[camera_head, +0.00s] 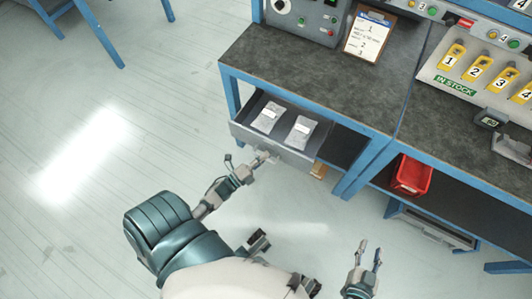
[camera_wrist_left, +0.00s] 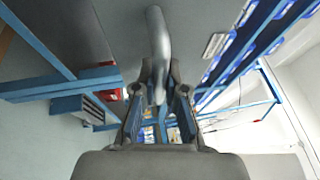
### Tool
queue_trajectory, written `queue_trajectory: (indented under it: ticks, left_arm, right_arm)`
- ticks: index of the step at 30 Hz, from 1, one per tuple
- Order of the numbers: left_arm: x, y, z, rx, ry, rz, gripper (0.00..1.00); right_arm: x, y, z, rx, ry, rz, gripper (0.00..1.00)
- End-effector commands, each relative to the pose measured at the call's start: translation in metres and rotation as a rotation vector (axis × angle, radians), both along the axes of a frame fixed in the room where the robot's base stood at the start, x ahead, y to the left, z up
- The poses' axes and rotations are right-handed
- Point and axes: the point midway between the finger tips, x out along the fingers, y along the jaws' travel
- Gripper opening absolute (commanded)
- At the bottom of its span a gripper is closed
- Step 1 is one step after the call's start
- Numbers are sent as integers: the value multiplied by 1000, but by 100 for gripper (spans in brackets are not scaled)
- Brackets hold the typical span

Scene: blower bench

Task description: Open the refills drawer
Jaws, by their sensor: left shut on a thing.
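The refills drawer (camera_head: 272,148) is a grey drawer under the left part of the bench. It stands pulled out, and two pale packets (camera_head: 268,117) (camera_head: 300,131) lie inside it. My left gripper (camera_head: 264,157) is at the drawer's front face. In the left wrist view, my left gripper (camera_wrist_left: 160,98) is shut on a curved grey bar, the drawer handle (camera_wrist_left: 157,40). My right gripper (camera_head: 369,256) is apart from the bench at the lower right, with its fingers spread and nothing between them.
The dark bench top (camera_head: 310,75) carries a clipboard (camera_head: 368,35) and a control box. A red bin (camera_head: 411,175) sits on the lower shelf to the right. Yellow numbered items (camera_head: 476,68) stand on a rack at the right.

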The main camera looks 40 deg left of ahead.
Motion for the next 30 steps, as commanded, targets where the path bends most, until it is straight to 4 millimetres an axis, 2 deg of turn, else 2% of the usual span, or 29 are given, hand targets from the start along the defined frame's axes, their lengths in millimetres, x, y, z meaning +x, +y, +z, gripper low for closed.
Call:
queue_trajectory:
  ticks: [1,8,9,12,23,26,30]
  left_arm:
    - [-2,5,-4,2,12,10,0]
    - [-2,5,-5,1,12,10,0]
    - [-2,5,-5,1,12,10,13]
    - [-1,4,-4,1,10,8,37]
    - [-5,1,-2,1,5,4,37]
    - [-17,2,-5,1,7,4,37]
    - [-46,8,-11,1,9,5,37]
  right_arm:
    - [0,0,-1,-1,3,0,40]
    - [0,-1,-1,1,2,-1,40]
    - [0,-1,-1,0,2,0,40]
    - [0,-2,-1,0,2,0,40]
    - [0,-1,0,2,-1,2,40]
    - [0,-1,0,3,0,1,40]
    - [0,-1,0,1,-1,1,40]
